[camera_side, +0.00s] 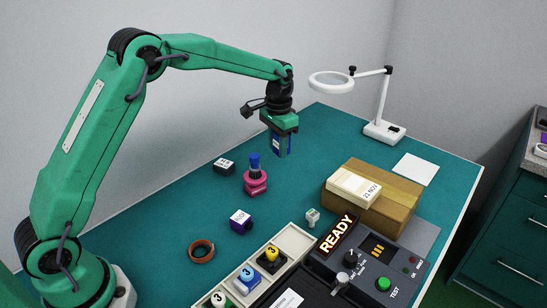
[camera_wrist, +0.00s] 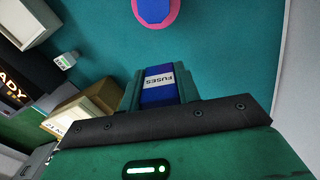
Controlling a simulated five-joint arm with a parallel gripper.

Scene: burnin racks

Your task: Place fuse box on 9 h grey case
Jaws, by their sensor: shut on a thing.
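My gripper (camera_side: 281,148) is shut on the fuse box (camera_wrist: 158,94), a blue block with a white label reading FUSES. It holds it above the teal table, beyond the pink and blue stacked object. In the side view a blue part of the fuse box (camera_side: 276,144) shows between the fingers. A small dark grey or black case (camera_side: 224,169) with a white label on top sits on the table to the left and nearer the camera, apart from my gripper. Its label is too small to read surely, so I cannot tell if it says 9 h.
A pink stand with a blue top (camera_side: 256,184), a purple labelled box (camera_side: 241,224) and a brown ring (camera_side: 201,250) stand nearby. A tray (camera_side: 291,236) of numbered blocks, a control panel (camera_side: 409,252), a cardboard box (camera_side: 393,211) and a magnifier lamp (camera_side: 384,131) are around.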

